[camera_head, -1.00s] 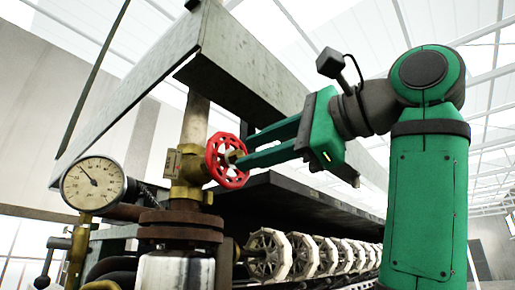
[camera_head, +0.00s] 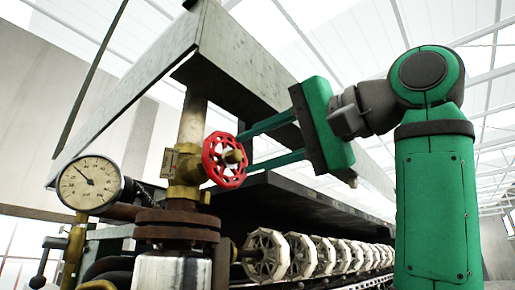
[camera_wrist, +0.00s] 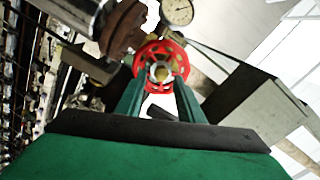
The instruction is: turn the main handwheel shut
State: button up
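The main handwheel is red with spokes (camera_head: 225,181) and sits on a brass valve body (camera_head: 185,175) at the centre left of the head view. In the wrist view the red handwheel (camera_wrist: 160,45) is straight ahead, with its pale hub visible between my fingers. My gripper (camera_head: 244,152) reaches in from the right, its two long green fingers spread one above the other. Their tips are at the right side of the wheel. The gripper looks open; I cannot tell whether a fingertip touches the rim. The wrist view also shows my gripper (camera_wrist: 159,78).
A round pressure gauge (camera_head: 90,183) stands left of the valve. A rusty flange (camera_head: 178,225) is below it. A metal beam (camera_head: 245,75) runs close above my gripper. A dark shelf (camera_head: 300,205) and a row of pale octagonal wheels (camera_head: 267,254) lie below it.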

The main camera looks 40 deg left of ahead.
aim_at(239, 155)
jog(key=n, duration=0.5)
jog(key=shift+s+a, duration=0.1)
jog(key=shift+s, duration=0.1)
jog(key=n, duration=0.7)
jog(key=shift+w+n, duration=0.1)
jog(key=shift+n, duration=0.2)
jog(key=shift+a, duration=0.1)
jog(key=shift+w+a, duration=0.15)
jog(key=shift+a, duration=1.3)
